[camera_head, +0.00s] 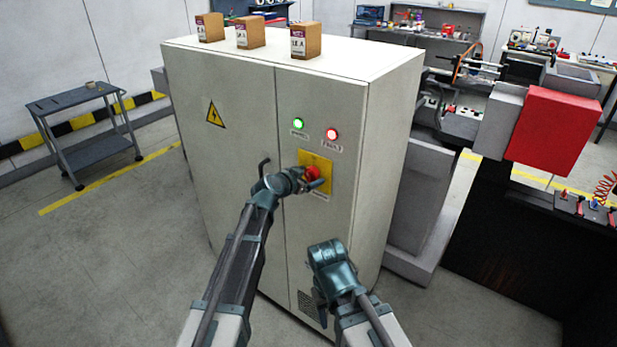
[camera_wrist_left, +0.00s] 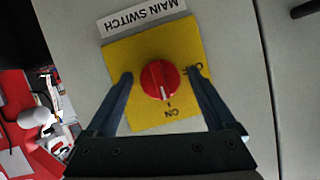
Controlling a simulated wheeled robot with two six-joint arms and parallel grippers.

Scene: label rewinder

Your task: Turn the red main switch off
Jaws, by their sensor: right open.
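The red main switch (camera_head: 312,173) is a round knob on a yellow plate (camera_head: 327,168) on the cabinet's front. In the left wrist view the knob (camera_wrist_left: 159,81) has a white mark pointing at the ON label (camera_wrist_left: 173,113); the OFF label (camera_wrist_left: 194,68) is partly covered by a finger. My left gripper (camera_wrist_left: 160,74) is open, one finger on each side of the knob, with gaps between. In the head view my left gripper (camera_head: 310,180) is at the plate. My right gripper (camera_head: 321,310) is open and empty, lower in front of the cabinet.
The tall grey cabinet (camera_head: 225,150) has a lit green lamp (camera_head: 298,123) and a lit red lamp (camera_head: 332,134) above the switch. A black door handle (camera_head: 263,166) is left of it. Several boxes (camera_head: 305,41) stand on top.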

